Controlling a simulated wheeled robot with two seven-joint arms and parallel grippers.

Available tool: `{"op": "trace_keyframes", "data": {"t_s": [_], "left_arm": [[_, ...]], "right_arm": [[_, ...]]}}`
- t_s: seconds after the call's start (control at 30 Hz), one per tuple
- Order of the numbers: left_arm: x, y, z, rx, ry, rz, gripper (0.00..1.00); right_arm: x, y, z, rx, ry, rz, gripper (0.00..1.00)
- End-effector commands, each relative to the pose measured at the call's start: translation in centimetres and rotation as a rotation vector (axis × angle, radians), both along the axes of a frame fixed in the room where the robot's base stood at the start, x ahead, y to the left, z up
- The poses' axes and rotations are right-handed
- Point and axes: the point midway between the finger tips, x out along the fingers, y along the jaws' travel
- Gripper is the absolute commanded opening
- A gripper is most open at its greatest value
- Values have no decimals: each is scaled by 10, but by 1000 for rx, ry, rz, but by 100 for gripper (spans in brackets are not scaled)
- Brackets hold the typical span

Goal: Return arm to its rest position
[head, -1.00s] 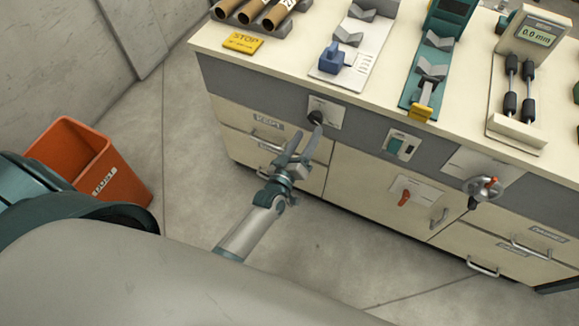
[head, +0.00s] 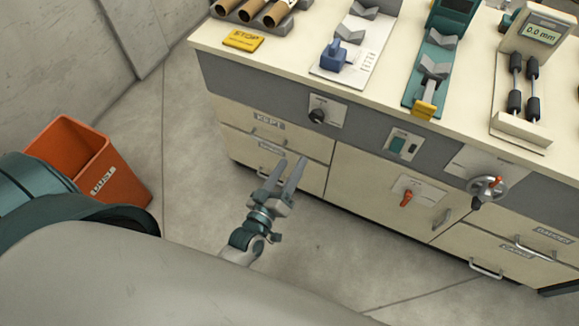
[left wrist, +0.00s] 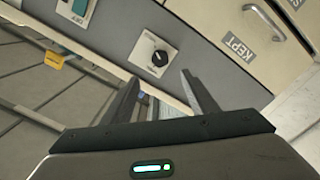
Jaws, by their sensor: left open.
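My left gripper (head: 286,174) is open and empty in the head view, held in the air in front of the cabinet's drawers. Its two fingers point up toward the cabinet and touch nothing. In the left wrist view the open fingers (left wrist: 165,98) show below the black knob (left wrist: 159,58) on its white plate. The same knob (head: 318,115) is on the cabinet's grey front band in the head view, above and right of the fingertips. My right gripper is in neither view.
The cabinet (head: 345,165) fills the right side, with a KEPT drawer (head: 268,125), a red switch (head: 406,199) and a handwheel (head: 486,188). An orange bin (head: 110,185) stands at the left on the floor. The floor around my left gripper is clear.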

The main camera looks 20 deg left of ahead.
Motion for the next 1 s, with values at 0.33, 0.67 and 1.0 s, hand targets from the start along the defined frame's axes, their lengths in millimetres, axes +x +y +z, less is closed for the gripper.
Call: {"op": "trace_keyframes", "data": {"t_s": [0.33, 0.67, 1.0], "left_arm": [[0, 0, 0, 0, 0, 0, 54], [-6, -8, -40, 64, 80, -31, 54], [-69, -28, -209, 353, 429, -201, 54]], "right_arm": [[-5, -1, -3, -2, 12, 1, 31], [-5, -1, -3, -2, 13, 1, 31], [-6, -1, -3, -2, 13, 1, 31]]}}
